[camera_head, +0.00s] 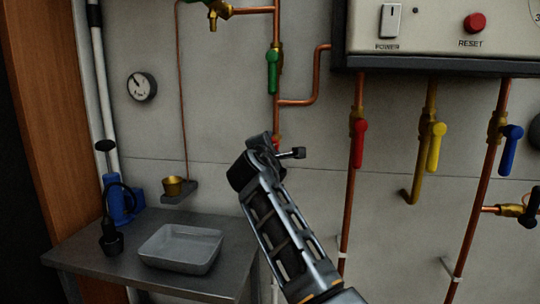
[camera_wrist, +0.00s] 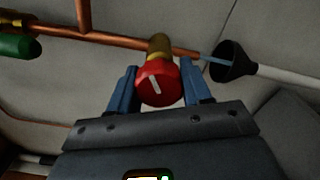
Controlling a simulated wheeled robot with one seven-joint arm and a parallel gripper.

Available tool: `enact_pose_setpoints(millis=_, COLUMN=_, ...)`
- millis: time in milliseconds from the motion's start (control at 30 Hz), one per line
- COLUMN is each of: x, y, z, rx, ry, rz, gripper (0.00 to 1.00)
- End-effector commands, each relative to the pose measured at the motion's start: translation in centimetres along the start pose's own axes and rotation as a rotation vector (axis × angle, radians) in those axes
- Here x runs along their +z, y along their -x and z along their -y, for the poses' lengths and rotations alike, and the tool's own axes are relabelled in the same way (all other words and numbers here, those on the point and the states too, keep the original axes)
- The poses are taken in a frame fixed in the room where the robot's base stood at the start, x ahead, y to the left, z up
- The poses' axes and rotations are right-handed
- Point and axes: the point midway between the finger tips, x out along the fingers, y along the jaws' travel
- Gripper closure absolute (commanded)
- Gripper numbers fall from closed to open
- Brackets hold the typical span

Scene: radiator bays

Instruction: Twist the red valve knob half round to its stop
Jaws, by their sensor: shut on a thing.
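The red valve knob (camera_wrist: 158,86) is round, with a pale line on its face that leans slightly off the vertical in the wrist view. It sits on a brass stem on a copper pipe. My gripper (camera_wrist: 159,74) has one blue finger on each side of the knob and is shut on it. In the head view my gripper (camera_head: 268,143) reaches up to the copper pipe on the wall. There it hides nearly all of the knob; only a bit of red (camera_head: 276,142) shows above it.
A green-handled valve (camera_head: 272,72) is above on the same pipe. Red (camera_head: 359,145), yellow (camera_head: 436,147) and blue (camera_head: 510,150) levers hang right, under the control box (camera_head: 440,58). A steel table (camera_head: 95,245) with a grey tray (camera_head: 180,249) stands lower left.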

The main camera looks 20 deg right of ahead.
Motion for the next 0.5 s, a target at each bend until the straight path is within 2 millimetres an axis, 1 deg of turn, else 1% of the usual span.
enact_pose_setpoints(millis=33, x=-0.13, y=-0.01, z=0.39, rx=0.0, ry=-0.046, rz=0.001, gripper=0.82)
enact_pose_setpoints(millis=200, x=-0.15, y=0.01, z=0.36, rx=-0.001, ry=-0.199, rz=0.001, gripper=0.82)
enact_pose_setpoints(millis=500, x=-0.09, y=0.0, z=0.19, rx=-0.001, ry=-0.413, rz=0.001, gripper=0.82)
